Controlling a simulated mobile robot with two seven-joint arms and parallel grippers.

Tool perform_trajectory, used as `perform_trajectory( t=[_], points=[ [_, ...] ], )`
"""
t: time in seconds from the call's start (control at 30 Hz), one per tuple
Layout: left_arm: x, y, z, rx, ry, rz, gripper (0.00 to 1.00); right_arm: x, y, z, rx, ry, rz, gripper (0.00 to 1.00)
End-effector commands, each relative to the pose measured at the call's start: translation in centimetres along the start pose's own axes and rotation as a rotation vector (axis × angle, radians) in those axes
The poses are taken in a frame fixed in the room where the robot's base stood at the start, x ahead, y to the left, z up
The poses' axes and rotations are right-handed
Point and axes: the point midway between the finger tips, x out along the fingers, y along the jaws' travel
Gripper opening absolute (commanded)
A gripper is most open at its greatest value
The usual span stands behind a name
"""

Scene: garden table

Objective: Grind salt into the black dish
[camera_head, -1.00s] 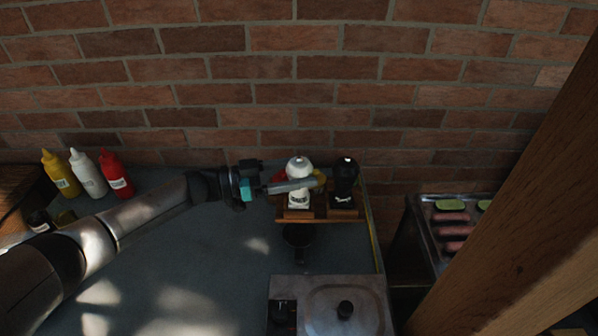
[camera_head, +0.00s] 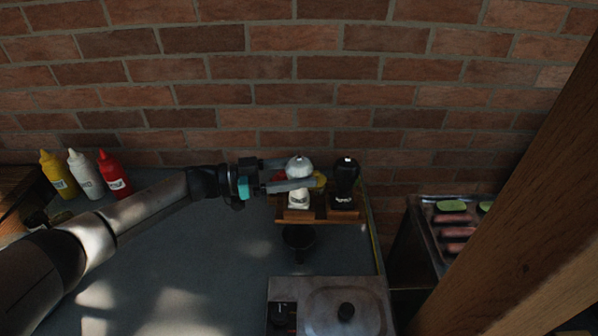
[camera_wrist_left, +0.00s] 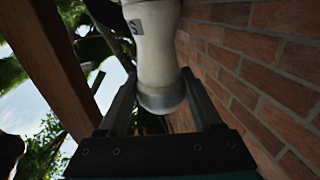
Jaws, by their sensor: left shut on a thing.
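The white salt mill (camera_head: 298,190) with a silver-grey top stands upright in a wooden caddy (camera_head: 296,216). My left gripper (camera_head: 298,174) has one finger on each side of the mill's upper part and is shut on it. In the left wrist view the white mill (camera_wrist_left: 154,40) runs between the two dark fingers (camera_wrist_left: 158,98). The black dish (camera_head: 299,238) stands on the table in front of the caddy, with a short handle toward the front. My right gripper is not in view.
A black mill (camera_head: 345,183) stands beside the white one in the caddy. A metal lidded grill or hob (camera_head: 330,308) is at the front. Yellow, white and red bottles (camera_head: 115,178) stand at the far left. A brick wall rises behind. The table (camera_head: 200,255) left of the dish is clear.

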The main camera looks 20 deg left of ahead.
Motion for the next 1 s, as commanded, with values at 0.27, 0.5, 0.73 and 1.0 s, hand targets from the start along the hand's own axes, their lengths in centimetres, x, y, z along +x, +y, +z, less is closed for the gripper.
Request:
perform_trajectory(
  t=[0.27, 0.5, 0.73, 1.0],
  points=[
    [0.01, 0.00, -0.01, 0.000, 0.000, 0.000, 0.11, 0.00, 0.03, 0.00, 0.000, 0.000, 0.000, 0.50],
    [0.01, 0.00, -0.01, 0.000, 0.000, 0.000, 0.11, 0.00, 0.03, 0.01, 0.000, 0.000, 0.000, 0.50],
    [0.01, -0.01, -0.02, 0.000, 0.000, 0.000, 0.11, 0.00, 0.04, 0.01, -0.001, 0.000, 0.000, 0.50],
    [0.01, -0.01, -0.02, 0.000, 0.000, 0.000, 0.88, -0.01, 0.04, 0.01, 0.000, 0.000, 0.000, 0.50]
  ],
)
